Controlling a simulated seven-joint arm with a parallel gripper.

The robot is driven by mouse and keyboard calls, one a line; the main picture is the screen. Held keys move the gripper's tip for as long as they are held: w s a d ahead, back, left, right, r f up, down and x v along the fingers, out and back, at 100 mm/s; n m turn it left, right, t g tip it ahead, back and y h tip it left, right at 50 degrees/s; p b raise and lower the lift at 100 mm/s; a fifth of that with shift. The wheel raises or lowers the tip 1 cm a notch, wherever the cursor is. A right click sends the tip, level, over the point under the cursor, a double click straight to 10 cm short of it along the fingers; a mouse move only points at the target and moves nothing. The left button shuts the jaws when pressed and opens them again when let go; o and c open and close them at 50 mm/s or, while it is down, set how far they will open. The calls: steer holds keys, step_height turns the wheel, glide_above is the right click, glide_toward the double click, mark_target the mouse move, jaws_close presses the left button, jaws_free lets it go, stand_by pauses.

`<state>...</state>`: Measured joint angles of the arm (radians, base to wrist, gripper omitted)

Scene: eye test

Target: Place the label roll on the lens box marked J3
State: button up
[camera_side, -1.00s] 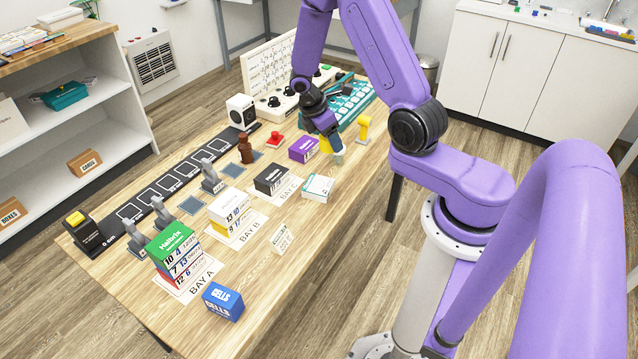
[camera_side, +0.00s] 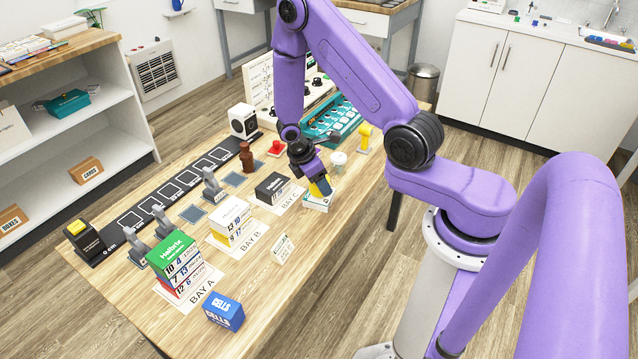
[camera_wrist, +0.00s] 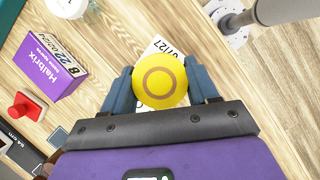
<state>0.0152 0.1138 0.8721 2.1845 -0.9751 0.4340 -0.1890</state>
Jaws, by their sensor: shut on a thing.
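My gripper (camera_wrist: 161,86) is shut on a yellow roll (camera_wrist: 160,80) with a brown ring on its face, seen between the blue fingertips. In the side view my gripper (camera_side: 320,187) is low over a white and teal box (camera_side: 317,205) right of BAY C, with a little of the yellow roll showing. In the wrist view a white printed surface (camera_wrist: 157,48) shows beyond the roll, which hides most of it. I cannot tell whether roll and box touch. A purple Halbrix box (camera_wrist: 52,62) lies at left. I cannot read J3 on any box.
A white cup (camera_side: 338,159) and a yellow upright object (camera_side: 364,135) stand behind my gripper. A dark box (camera_side: 271,186), white-yellow stack (camera_side: 230,222), green-topped stack (camera_side: 177,260) and blue CELLS box (camera_side: 223,310) stand left. The table's right front is clear.

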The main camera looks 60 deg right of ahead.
steer(key=shift+f, duration=0.5)
steer(key=shift+f, duration=0.1)
steer(key=o, duration=1.1)
